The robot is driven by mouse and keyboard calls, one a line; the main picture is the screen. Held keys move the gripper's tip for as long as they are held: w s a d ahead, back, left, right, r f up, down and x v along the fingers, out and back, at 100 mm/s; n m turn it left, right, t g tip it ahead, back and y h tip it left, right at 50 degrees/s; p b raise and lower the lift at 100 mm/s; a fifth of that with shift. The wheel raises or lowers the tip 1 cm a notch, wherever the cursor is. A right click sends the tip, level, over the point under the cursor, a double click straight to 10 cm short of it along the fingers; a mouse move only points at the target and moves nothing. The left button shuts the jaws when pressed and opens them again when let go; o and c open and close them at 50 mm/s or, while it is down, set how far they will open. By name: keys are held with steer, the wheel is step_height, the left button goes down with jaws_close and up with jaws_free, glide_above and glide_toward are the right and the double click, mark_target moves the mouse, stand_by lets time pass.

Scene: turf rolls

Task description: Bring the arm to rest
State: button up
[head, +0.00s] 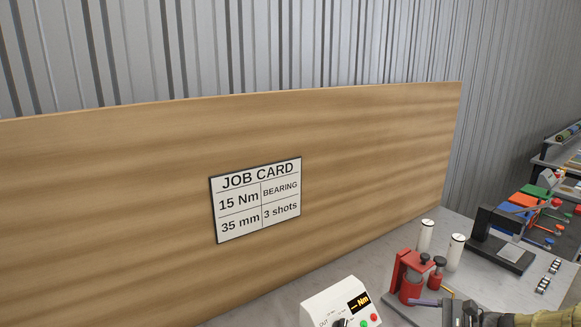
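My gripper (455,313) shows only in part at the bottom edge of the head view, right of centre, with a yellowish part of my arm running off to the right. It is low over the grey bench, close to a red press-like device (412,278).
A wooden panel with a job card (257,199) stands behind the bench (375,268). Two white cylinders (425,236) and a black device (500,240) stand behind. Coloured trays (525,201) with tools are at far right.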

step_height(320, 180, up, 14)
steer(key=p, duration=1.3)
steer(key=shift+r, duration=0.2)
